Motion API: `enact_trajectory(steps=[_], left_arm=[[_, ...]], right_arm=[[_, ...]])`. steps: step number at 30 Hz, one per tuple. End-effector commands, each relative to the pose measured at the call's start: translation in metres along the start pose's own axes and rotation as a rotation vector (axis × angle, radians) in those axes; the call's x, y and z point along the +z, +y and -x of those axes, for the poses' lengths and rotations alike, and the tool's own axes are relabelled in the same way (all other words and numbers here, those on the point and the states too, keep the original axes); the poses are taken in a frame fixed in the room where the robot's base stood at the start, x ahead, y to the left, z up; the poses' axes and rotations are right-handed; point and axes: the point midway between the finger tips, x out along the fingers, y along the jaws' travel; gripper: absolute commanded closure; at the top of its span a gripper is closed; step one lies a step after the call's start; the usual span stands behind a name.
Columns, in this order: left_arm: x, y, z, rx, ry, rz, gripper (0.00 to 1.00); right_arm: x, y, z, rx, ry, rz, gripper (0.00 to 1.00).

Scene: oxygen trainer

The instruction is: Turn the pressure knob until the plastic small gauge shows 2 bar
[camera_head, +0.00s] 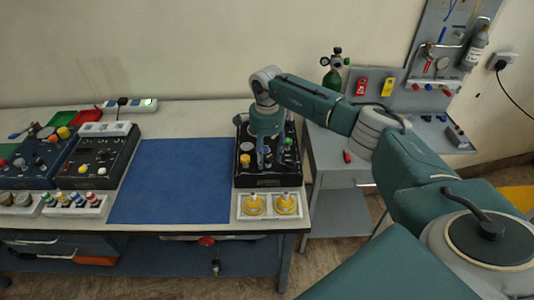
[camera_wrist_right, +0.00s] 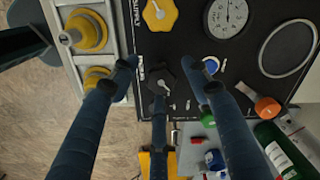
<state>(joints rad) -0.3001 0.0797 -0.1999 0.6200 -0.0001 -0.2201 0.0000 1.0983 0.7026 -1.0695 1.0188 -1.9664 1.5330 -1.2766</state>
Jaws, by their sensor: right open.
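The black trainer panel (camera_head: 266,182) stands at the right end of the bench. My right gripper (camera_head: 267,158) is above it, pointing down, and hides much of its face. In the right wrist view its three fingers (camera_wrist_right: 168,82) are open around a black lobed knob (camera_wrist_right: 162,78) with a pale pointer; whether they touch it is unclear. I cannot read the knob's label surely. A yellow knob (camera_wrist_right: 160,14) is above the black one. My left gripper is out of view.
A tray with two yellow fittings (camera_head: 272,206) adjoins the panel's front. A blue mat (camera_head: 173,180) lies clear to its left. A blue-ringed part (camera_wrist_right: 211,65) and an orange cap (camera_wrist_right: 267,108) are right of the black knob. A green cylinder (camera_head: 332,79) stands behind.

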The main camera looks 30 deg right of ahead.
Motion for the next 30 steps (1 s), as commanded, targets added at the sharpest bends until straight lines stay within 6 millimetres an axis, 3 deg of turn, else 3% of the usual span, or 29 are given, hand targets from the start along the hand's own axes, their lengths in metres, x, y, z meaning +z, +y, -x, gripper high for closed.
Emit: enact_trajectory(steps=[3, 10, 20, 30], left_arm=[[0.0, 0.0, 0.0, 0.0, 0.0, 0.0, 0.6], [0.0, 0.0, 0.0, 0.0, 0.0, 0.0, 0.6], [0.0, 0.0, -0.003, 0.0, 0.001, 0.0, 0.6], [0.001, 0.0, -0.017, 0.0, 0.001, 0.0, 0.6]], right_arm=[[0.0, 0.0, 0.0, 0.0, 0.0, 0.0, 0.53], [0.001, 0.0, 0.0, 0.0, -0.001, 0.001, 0.96], [0.002, -0.001, 0.0, -0.001, -0.004, -0.03, 0.97], [0.003, -0.002, -0.002, -0.001, -0.005, -0.237, 0.98]])
